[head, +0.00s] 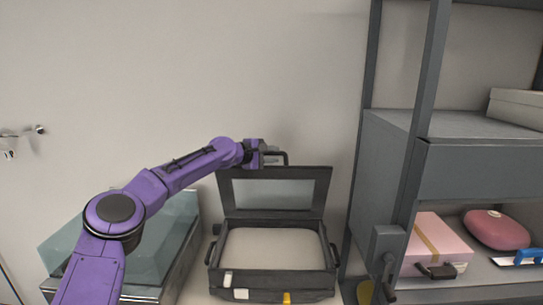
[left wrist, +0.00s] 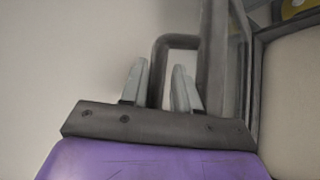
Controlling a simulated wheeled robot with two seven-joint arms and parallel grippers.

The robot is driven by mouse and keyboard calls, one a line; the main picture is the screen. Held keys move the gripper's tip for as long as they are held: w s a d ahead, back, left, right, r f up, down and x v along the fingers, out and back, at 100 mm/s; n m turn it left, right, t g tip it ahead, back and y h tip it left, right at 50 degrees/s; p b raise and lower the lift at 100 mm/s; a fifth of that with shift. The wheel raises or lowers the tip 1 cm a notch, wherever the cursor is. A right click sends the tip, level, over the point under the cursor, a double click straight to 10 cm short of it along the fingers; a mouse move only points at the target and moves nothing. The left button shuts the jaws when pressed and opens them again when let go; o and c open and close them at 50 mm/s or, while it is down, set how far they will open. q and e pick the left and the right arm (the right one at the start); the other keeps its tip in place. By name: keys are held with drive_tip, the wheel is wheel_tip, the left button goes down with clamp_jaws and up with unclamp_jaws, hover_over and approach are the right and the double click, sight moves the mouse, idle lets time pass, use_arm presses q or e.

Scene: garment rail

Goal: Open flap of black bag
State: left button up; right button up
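The black bag (head: 270,294) stands open against the wall in the head view, with a pale, flat inside. Its flap (head: 322,190) is raised nearly upright at the back and has a light panel in its frame. A dark loop handle (head: 284,155) is on the flap's top edge; it also shows in the left wrist view (left wrist: 173,41). My left gripper (head: 266,156) is at this handle. In the left wrist view its two grey fingers (left wrist: 160,88) stand apart, with one handle bar seemingly between them; firm contact is not clear. My right gripper is out of view.
A glassy teal box (head: 75,245) stands left of the bag, partly behind my left arm. A grey shelf unit (head: 480,170) stands to the right, holding a pink box (head: 437,240) and a red rounded item (head: 496,229). Wall hooks (head: 38,130) are at far left.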

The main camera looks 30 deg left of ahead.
use_arm(q)
drive_tip(key=shift+s, duration=0.1)
drive_tip(key=shift+s+a+b, duration=0.15)
drive_tip(key=shift+s+b, duration=0.2)
drive_tip(key=shift+b, duration=0.05)
drive_tip(key=b+v, duration=0.3)
drive_tip(key=v, duration=0.6)
drive_tip(key=shift+s+r+b, duration=0.2)
drive_tip(key=shift+s+b, duration=0.05)
drive_tip(key=shift+b, duration=0.1)
drive_tip(key=shift+a, duration=0.1)
